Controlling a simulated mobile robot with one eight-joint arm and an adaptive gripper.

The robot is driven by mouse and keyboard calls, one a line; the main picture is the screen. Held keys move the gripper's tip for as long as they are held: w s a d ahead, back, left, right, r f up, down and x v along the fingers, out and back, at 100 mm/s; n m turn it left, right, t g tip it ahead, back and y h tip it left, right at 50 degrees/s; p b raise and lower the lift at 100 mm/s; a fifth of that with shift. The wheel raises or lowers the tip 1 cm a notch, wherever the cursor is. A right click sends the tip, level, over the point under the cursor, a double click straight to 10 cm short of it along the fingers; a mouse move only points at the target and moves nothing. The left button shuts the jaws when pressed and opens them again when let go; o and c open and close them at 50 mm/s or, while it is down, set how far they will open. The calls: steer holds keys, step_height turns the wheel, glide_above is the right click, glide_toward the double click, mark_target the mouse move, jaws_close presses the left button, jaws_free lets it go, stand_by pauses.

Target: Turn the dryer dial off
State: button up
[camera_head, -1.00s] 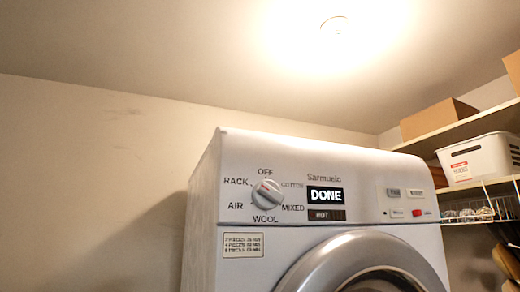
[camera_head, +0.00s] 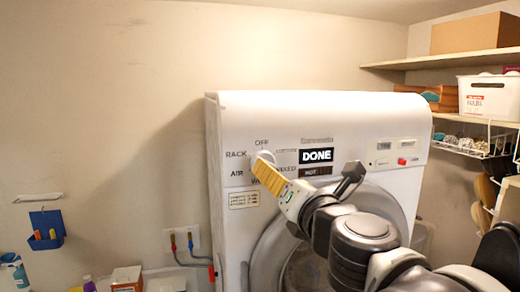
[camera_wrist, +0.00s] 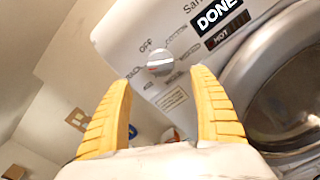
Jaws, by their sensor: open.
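The dryer (camera_head: 225,125) is white with a round door and a display reading "DONE". Its round dial (camera_head: 262,157) sits left of the display, with labels such as OFF, RACK and AIR around it. My gripper (camera_head: 260,167) reaches up from the lower right, and its yellow fingers hide part of the dial and some labels. In the wrist view, the dial (camera_wrist: 160,63) shows just beyond and between the two spread yellow fingertips (camera_wrist: 161,78). The gripper is open and holds nothing. Contact with the dial and the dial's setting cannot be made out.
Shelves (camera_head: 450,57) at the right hold boxes and a white bin (camera_head: 488,98). A wall outlet with hoses (camera_head: 181,240) is left of the dryer. A blue wall holder (camera_head: 46,229) and small items are at lower left. The wall area left of the dial is clear.

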mark_target(266, 161)
steer(key=p+x, duration=0.2)
steer(key=x, duration=0.8)
steer(key=shift+w+f, duration=0.15)
steer(key=shift+w, duration=0.2)
steer(key=shift+s, duration=0.1)
steer(key=c, duration=1.2)
